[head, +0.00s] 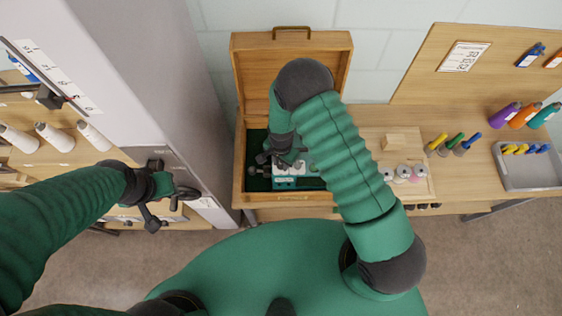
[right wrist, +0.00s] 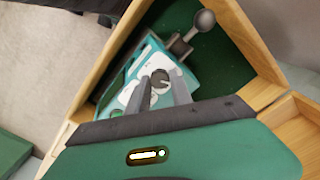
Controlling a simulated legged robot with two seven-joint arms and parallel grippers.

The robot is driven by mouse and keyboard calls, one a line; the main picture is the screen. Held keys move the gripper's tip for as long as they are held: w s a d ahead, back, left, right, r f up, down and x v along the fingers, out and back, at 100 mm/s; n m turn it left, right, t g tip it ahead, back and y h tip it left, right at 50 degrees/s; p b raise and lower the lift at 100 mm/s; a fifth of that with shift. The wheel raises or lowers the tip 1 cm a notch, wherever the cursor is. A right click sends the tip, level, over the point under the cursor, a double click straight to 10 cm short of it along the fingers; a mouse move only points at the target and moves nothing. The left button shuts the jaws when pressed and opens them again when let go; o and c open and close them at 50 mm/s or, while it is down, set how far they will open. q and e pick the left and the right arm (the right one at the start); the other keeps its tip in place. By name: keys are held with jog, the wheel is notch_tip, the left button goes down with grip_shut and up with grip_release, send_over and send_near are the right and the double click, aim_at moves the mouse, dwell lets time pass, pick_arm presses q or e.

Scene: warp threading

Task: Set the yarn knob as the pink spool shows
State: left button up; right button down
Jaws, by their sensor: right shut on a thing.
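A teal device (head: 285,182) with a white top panel sits inside an open wooden box. It also shows in the right wrist view (right wrist: 134,70), where a round grey knob (right wrist: 160,77) stands on its panel. My right gripper (right wrist: 163,84) reaches down over the panel, its two fingers closed around the knob. In the head view my right gripper (head: 284,162) is partly hidden by its own arm. My left gripper (head: 168,208) is apart, by the grey cabinet, fingers spread and empty. Pale spools (head: 403,171) stand right of the box; one looks pinkish.
The wooden box (head: 239,165) has its lid (head: 252,66) raised at the back and a green lining. A grey lever with a round end (right wrist: 203,22) sticks out of the device. Colored spools and a grey tray (head: 528,180) are on the right bench. A grey cabinet (head: 150,75) stands left.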

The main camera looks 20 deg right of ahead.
pick_arm(q)
jog(key=shift+s+a, duration=0.1)
jog(key=shift+a, duration=0.05)
pick_arm(e)
jog(key=shift+a, duration=0.1)
jog(key=shift+a, duration=0.1)
jog(key=shift+a+n+b, duration=0.15)
jog(key=shift+n+b, duration=0.15)
jog(key=shift+n, duration=0.1)
jog(key=n+b, duration=0.2)
jog(key=n, duration=0.1)
jog(key=n+b, duration=0.1)
jog(key=n, duration=0.2)
pick_arm(q)
jog(key=f, duration=0.4)
jog(key=shift+a, duration=0.2)
pick_arm(e)
jog(key=shift+n, duration=0.5)
jog(key=shift+r, duration=0.1)
jog(key=c, duration=1.1)
grip_release()
jog(key=shift+s, duration=0.1)
jog(key=shift+c, duration=0.2)
